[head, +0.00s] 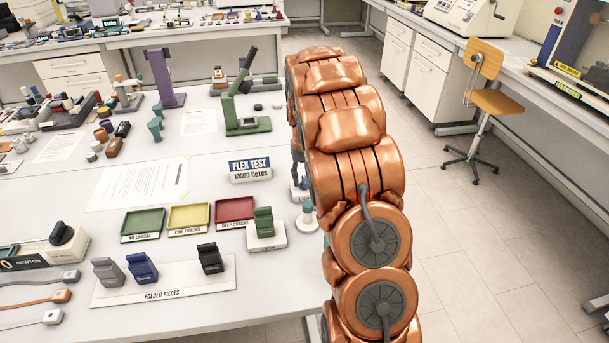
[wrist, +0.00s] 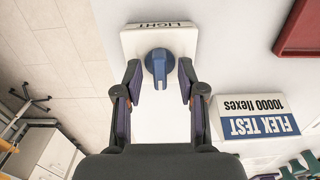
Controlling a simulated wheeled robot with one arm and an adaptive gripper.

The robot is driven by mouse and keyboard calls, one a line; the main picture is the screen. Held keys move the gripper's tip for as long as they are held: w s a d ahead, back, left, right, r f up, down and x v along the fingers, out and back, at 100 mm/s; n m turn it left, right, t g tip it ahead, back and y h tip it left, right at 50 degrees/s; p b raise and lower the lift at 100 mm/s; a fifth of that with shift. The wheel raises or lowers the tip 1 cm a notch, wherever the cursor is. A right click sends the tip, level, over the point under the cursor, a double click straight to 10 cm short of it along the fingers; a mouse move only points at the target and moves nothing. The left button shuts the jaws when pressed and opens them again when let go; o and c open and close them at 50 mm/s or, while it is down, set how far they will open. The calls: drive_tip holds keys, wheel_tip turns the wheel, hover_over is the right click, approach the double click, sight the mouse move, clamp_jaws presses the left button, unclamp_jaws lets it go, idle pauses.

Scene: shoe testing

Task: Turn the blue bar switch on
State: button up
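The blue bar switch (wrist: 159,66) stands on a white base (wrist: 184,38) labelled LIGHT, seen upside down in the wrist view. Its bar runs roughly up and down in that picture. My gripper (wrist: 159,77) is open, with one finger on each side of the blue switch and narrow gaps between. I cannot tell how far the fingertips are above the base. In the head view my copper arm hides most of the switch and gripper; only part of the white base (head: 298,192) shows at the arm's left edge.
The FLEX TEST sign (head: 250,168) stands left of the switch; it also shows in the wrist view (wrist: 258,124). A red tray (head: 235,211), a green folded piece on a white block (head: 266,240) and a small round-based stand (head: 307,222) are nearby. The floor lies right of the table.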

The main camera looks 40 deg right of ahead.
drive_tip(key=shift+f, duration=0.1)
clamp_jaws()
idle(0.3)
drive_tip(key=shift+f+b, duration=0.1)
drive_tip(key=shift+b, duration=0.25)
drive_tip(key=m+b, duration=0.3)
drive_tip(key=shift+f, duration=0.1)
drive_tip(key=m+b, duration=0.3)
drive_tip(key=m, duration=0.2)
drive_tip(key=shift+b, duration=0.35)
drive_tip(key=m+b, duration=0.1)
drive_tip(key=m, duration=0.3)
drive_tip(key=shift+m+b, duration=0.4)
drive_tip(key=shift+r+m+b, duration=0.2)
drive_tip(key=shift+m+b, duration=0.25)
drive_tip(key=shift+m, duration=2.15)
